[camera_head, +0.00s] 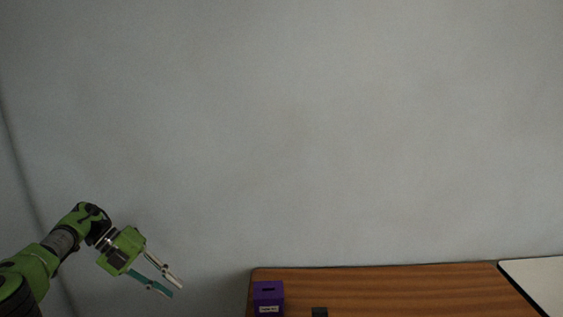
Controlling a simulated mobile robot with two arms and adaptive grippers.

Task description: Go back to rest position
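My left gripper (168,287) is in the lower left of the head view, on my green and black arm. Its two fingers are spread apart with nothing between them. It hangs to the left of the wooden table (390,286), clear of the table's left edge. My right gripper is not in this view.
A purple box (268,291) with a dark slot on top and a pale label stands at the table's left end. A small dark object (319,312) shows at the bottom edge. A white surface (540,280) is at the right. A bare grey wall fills the background.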

